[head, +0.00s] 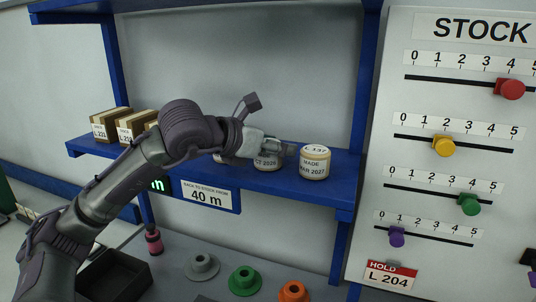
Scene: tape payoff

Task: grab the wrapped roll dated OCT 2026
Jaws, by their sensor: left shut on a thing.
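The wrapped roll with a label that reads "...CT 2026" (266,163) stands on the blue shelf (335,188). My left gripper (280,148) is shut on this roll from above and hides its top and part of its label. A second wrapped roll, labelled L 337 and what looks like MAR 2027 (315,163), stands upright just to the right, apart from the held one. Another pale roll (222,158) to the left is mostly hidden behind my left arm and gripper. My right gripper is not in view.
Small brown boxes (105,125) stand at the shelf's left end. A 40 m sign (207,197) hangs at the shelf front. Grey, green and orange flanged pieces (244,281) and a dark bin (118,278) lie below. The STOCK board (450,150) with sliders stands right.

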